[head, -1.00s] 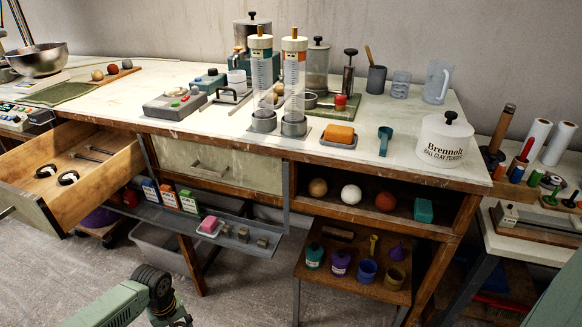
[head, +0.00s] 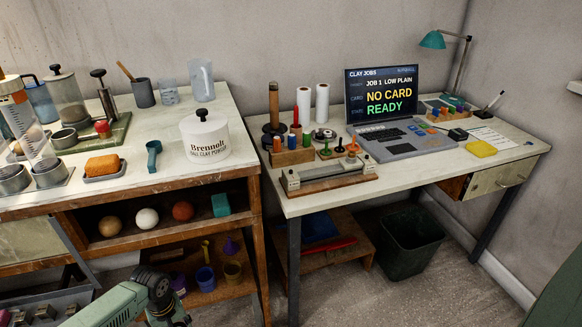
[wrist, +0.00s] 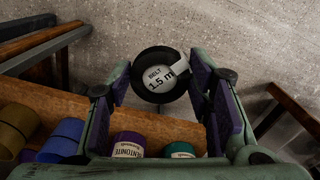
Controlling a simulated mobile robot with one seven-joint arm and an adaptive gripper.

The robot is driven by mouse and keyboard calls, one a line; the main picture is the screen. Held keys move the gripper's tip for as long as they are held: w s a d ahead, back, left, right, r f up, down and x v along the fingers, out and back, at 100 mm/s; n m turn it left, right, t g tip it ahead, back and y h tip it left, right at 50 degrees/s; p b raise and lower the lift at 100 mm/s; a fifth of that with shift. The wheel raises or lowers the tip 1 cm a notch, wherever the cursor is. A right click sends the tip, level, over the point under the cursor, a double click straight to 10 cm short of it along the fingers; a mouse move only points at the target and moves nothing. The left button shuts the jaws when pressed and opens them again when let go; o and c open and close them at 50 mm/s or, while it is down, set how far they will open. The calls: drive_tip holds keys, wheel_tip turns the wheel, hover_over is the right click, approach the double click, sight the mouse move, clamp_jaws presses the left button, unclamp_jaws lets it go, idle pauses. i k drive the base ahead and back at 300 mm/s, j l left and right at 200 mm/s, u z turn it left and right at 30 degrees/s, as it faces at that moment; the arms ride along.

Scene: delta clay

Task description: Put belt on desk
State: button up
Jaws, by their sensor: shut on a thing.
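A coiled black belt (wrist: 151,92) with a white label reading "BELT 1.5 m" sits between the fingers of my gripper (wrist: 160,80) in the wrist view. The gripper is shut on it, with a purple-padded finger on each side, above the concrete floor. The desk (head: 420,167) stands at the right in the head view, with a white top. The gripper and belt do not show in the head view; only a green part of my arm does, at the bottom left.
The desk carries a laptop (head: 382,90), a yellow block (head: 480,149), a peg rack (head: 292,157) and a lamp (head: 432,40). Its front middle strip is bare. A bin (head: 411,243) stands below. A workbench (head: 130,182) with shelves stands at left.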

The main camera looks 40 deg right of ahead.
sight(426, 166)
drive_tip(key=l+z, duration=0.15)
drive_tip(key=z, duration=1.05)
drive_tip(key=i+j, duration=0.05)
drive_tip(key=j, duration=0.05)
